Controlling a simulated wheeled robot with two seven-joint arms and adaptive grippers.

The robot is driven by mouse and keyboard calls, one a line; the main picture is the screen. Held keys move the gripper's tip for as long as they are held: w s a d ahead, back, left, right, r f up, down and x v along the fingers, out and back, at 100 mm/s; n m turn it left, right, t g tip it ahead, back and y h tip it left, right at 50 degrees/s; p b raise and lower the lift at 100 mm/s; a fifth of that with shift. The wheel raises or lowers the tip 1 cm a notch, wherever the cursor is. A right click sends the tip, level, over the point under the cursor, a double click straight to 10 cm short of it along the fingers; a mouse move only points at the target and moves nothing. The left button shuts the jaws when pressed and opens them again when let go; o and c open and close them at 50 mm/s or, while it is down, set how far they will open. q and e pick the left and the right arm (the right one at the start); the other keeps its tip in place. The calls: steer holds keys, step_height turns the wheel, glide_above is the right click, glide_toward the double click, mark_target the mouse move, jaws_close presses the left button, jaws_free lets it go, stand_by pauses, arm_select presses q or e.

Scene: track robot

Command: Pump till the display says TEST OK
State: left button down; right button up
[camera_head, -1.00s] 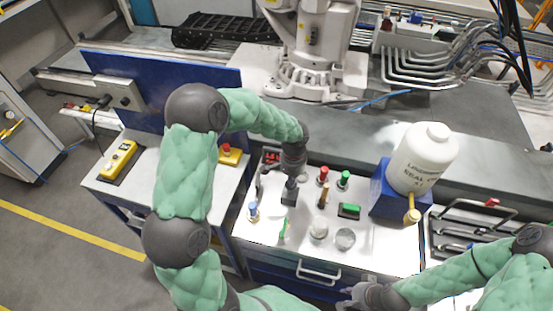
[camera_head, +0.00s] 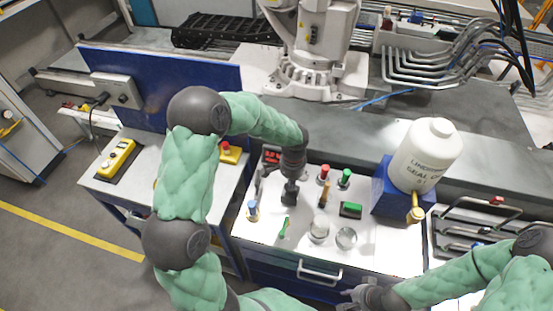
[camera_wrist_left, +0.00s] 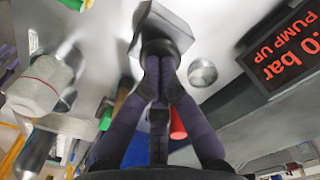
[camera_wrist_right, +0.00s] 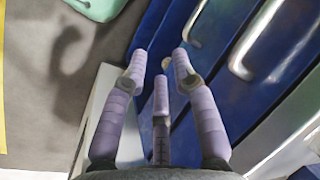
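The display (camera_head: 272,156) is a small black box with red characters at the back left of the white bench panel. In the left wrist view the display (camera_wrist_left: 290,50) reads "PUMP UP" below a partly cut-off value ending in ".0 bar". My left gripper (camera_head: 290,188) comes down over the panel in front of the display. Its fingers (camera_wrist_left: 160,70) are drawn together on a dark handle with an angular head (camera_wrist_left: 160,28). The fingers hide part of this handle. My right gripper (camera_head: 356,297) is low at the bench's front edge. Its fingers (camera_wrist_right: 160,75) are spread and empty.
Red (camera_head: 323,172) and green (camera_head: 344,177) knobs, a green switch (camera_head: 351,209), a blue-topped valve (camera_head: 252,209), a green lever (camera_head: 284,227) and two round gauges (camera_head: 319,230) crowd the panel.

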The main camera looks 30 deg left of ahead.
arm_select(q)
steer(key=shift+r+p, duration=1.25)
steer(key=shift+r, duration=0.3)
steer(key=shift+f, duration=0.15)
steer(key=shift+f+b, duration=1.35)
steer(key=shift+f, duration=0.2)
steer(key=shift+r+p, duration=1.15)
steer(key=shift+r, duration=0.55)
steer(key=shift+f, duration=0.1)
